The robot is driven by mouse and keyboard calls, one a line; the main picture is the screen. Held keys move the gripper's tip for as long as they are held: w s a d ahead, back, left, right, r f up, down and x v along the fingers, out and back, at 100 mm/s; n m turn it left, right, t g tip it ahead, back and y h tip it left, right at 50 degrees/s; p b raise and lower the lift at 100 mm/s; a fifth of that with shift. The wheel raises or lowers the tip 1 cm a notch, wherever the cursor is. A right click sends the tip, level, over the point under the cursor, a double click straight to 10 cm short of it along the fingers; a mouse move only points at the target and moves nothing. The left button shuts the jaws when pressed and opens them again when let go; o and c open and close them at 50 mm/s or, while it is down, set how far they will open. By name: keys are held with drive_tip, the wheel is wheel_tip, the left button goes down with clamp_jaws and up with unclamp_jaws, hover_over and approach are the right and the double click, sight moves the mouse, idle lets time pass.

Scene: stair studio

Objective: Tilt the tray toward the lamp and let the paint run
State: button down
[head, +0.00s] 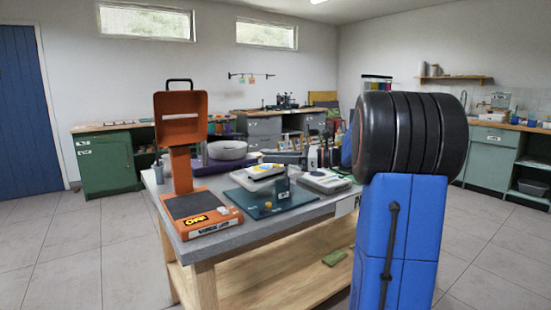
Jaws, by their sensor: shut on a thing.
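An orange upright device (181,118) with a black top handle and a hollow square head stands at the left end of the workbench; I cannot tell whether it is the lamp. No running paint can be made out. My gripper is not in view. My blue and black arm links stand at the right and hide part of the bench.
The workbench (250,238) has a grey top, wooden legs and a lower shelf. A white-topped device (326,181) and a round grey pot (227,150) stand on it. A green cabinet (104,162) is at the back left. Tiled floor is clear at the left.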

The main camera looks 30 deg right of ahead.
drive_tip(key=shift+a+f+n+g+h, duration=0.4)
drive_tip(key=shift+a+n+h, duration=0.1)
drive_tip(key=shift+a+n, duration=0.15)
drive_tip(key=c, duration=1.5)
unclamp_jaws()
drive_tip(key=shift+c, duration=0.2)
drive_tip(key=v, duration=1.7)
drive_tip(key=shift+s, duration=0.25)
